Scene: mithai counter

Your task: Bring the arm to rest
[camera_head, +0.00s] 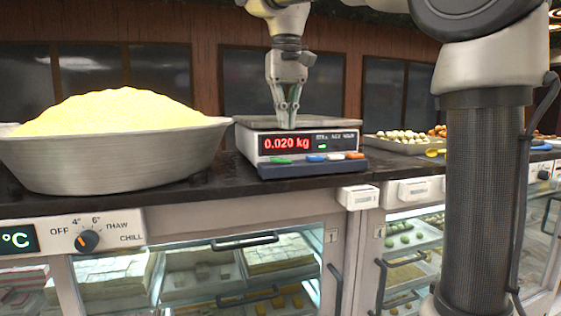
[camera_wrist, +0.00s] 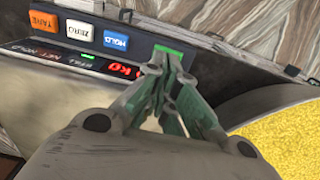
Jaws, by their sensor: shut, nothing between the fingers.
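The fingers cover part of the display in the wrist view.
A wide metal bowl (camera_head: 105,167) heaped with yellow grains (camera_head: 110,108) stands left of the scale. A tray of round sweets (camera_head: 400,143) lies to the right, near my column. The dark counter top (camera_head: 235,185) runs above glass-fronted cabinets (camera_head: 240,275).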

